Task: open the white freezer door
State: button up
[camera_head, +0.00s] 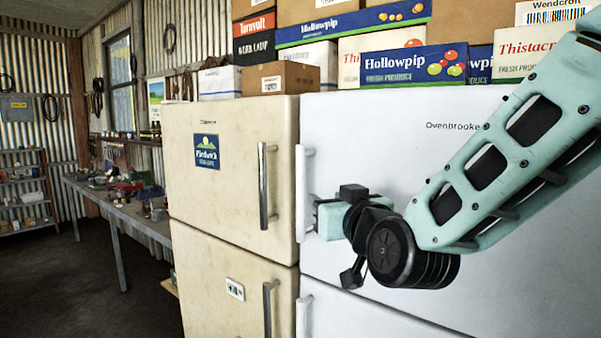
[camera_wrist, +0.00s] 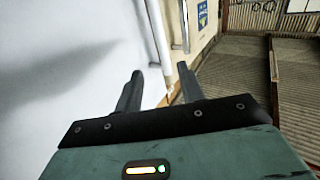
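The white freezer (camera_head: 385,140) stands at the right with its upper door closed. Its upper door has a white vertical handle (camera_head: 305,180) along the left edge. My gripper (camera_head: 313,221) is at the lower part of this handle, coming from the right. In the wrist view my gripper (camera_wrist: 160,72) has its two dark fingers spread apart. The white handle (camera_wrist: 161,40) runs down to the space between them, with clear gaps on both sides. The white door face (camera_wrist: 70,60) fills the left of that view. The fingertips are hardly visible in the head view.
A cream fridge (camera_head: 230,180) with metal handles stands close on the left. Boxes (camera_head: 415,65) are stacked on top of both appliances. A workbench (camera_head: 125,205) with tools runs along the left wall. The floor (camera_head: 80,280) in front of it is clear.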

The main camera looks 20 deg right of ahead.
aim_at(301, 184)
jog(key=w+p, duration=0.3)
jog(key=w, duration=0.1)
jog(key=w+p, duration=0.3)
jog(key=w, duration=0.2)
jog(key=w+p, duration=0.3)
jog(key=w, duration=0.2)
jog(key=shift+w+a+r, duration=0.1)
jog(key=shift+w+a, duration=0.15)
jog(key=shift+a, duration=0.05)
jog(key=shift+w, duration=0.6)
grip_shut()
jog(key=shift+a+f, duration=0.15)
jog(key=shift+f, duration=0.05)
